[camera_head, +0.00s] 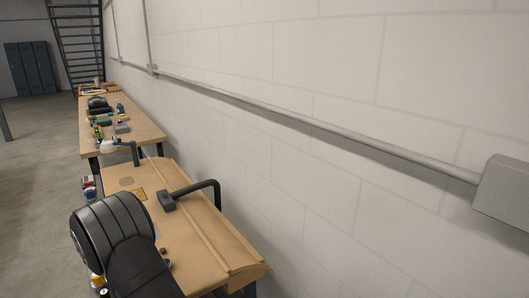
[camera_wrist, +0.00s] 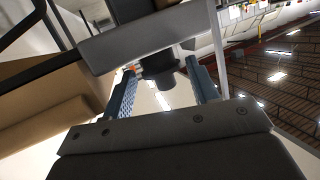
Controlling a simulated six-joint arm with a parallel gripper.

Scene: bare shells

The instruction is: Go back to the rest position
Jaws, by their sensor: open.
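My gripper (camera_wrist: 160,66) is in the wrist view, with its two blue-grey fingers apart. A dark cylinder under a broad grey block (camera_wrist: 150,42) shows between and beyond the fingertips. I cannot tell how far off it is, and nothing is visibly gripped. In the head view, my dark, ribbed arm rises at the lower left over the near wooden bench (camera_head: 185,240). My gripper cannot be made out there.
A dark block on a bent black arm (camera_head: 214,184) stands at the near bench's wall side. A small brown thing (camera_head: 163,250) lies beside my arm. A farther bench (camera_head: 148,132) holds several items. The pale block wall (camera_head: 330,120) bounds the right; open floor (camera_head: 35,190) lies left.

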